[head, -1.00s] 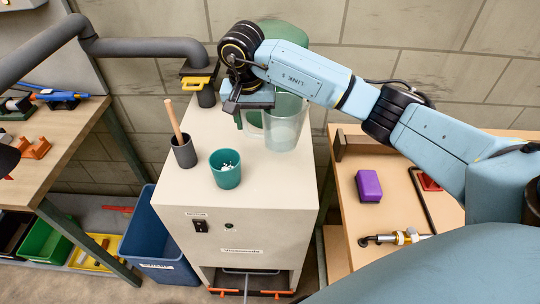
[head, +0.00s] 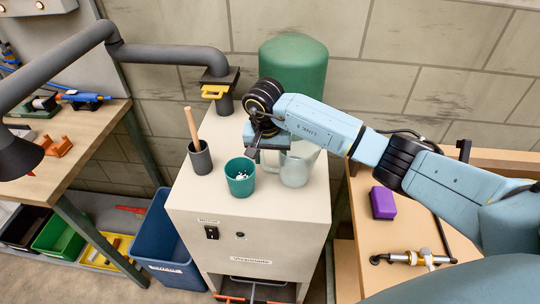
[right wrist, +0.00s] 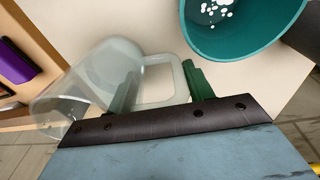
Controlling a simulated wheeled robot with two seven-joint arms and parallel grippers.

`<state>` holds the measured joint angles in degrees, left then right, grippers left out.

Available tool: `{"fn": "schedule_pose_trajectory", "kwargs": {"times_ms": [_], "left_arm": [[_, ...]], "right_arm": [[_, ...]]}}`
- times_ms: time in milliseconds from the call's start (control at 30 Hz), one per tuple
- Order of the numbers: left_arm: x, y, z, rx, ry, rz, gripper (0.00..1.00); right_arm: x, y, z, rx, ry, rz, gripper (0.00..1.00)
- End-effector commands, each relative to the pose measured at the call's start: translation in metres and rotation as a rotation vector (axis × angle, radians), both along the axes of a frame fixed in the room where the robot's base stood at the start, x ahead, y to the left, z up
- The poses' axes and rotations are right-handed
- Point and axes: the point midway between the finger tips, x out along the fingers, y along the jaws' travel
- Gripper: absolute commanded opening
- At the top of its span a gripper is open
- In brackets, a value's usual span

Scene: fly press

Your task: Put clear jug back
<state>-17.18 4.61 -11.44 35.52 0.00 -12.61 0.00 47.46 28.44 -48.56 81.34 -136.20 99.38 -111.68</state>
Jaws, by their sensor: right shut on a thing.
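The clear jug (head: 297,168) is at the right side of the white cabinet's top (head: 215,135), just right of the teal cup (head: 240,178). I cannot tell whether its base touches the top. My right gripper (head: 266,150) is at the jug's left side. In the right wrist view its green fingers (right wrist: 162,85) are around the handle of the jug (right wrist: 100,75), shut on it. The jug looks tilted in that view because of the camera's angle. My left gripper is not in view.
A dark cup with a wooden stick (head: 200,158) stands left of the teal cup, which holds white pellets. A green tank (head: 293,65) stands behind the cabinet. A purple block (head: 383,203) lies on the right bench.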

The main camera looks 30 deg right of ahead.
Motion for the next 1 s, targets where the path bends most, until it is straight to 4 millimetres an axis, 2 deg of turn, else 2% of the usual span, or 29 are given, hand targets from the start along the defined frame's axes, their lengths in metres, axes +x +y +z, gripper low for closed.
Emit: {"fn": "schedule_pose_trajectory", "kwargs": {"times_ms": [33, 67, 233, 500, 633, 767, 1000], "left_arm": [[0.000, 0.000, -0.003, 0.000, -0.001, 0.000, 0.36], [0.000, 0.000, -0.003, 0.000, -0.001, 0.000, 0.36], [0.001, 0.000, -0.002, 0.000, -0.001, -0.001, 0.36], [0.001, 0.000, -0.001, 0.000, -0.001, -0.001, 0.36], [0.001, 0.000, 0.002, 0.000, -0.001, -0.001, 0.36], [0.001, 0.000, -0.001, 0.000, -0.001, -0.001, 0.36], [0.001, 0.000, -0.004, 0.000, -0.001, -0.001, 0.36]], "right_arm": [[0.000, 0.000, -0.002, -0.001, -0.001, 0.000, 0.08], [0.000, 0.000, -0.003, 0.000, 0.000, 0.000, 0.53], [0.000, 0.000, -0.002, 0.000, 0.000, 0.000, 0.74], [0.000, 0.000, -0.001, 0.000, 0.000, 0.000, 0.74], [0.001, 0.000, 0.007, 0.000, -0.003, 0.001, 0.74], [-0.001, 0.003, 0.029, -0.002, -0.006, 0.003, 0.74], [-0.004, 0.008, 0.082, -0.001, -0.005, 0.001, 0.74]]}}
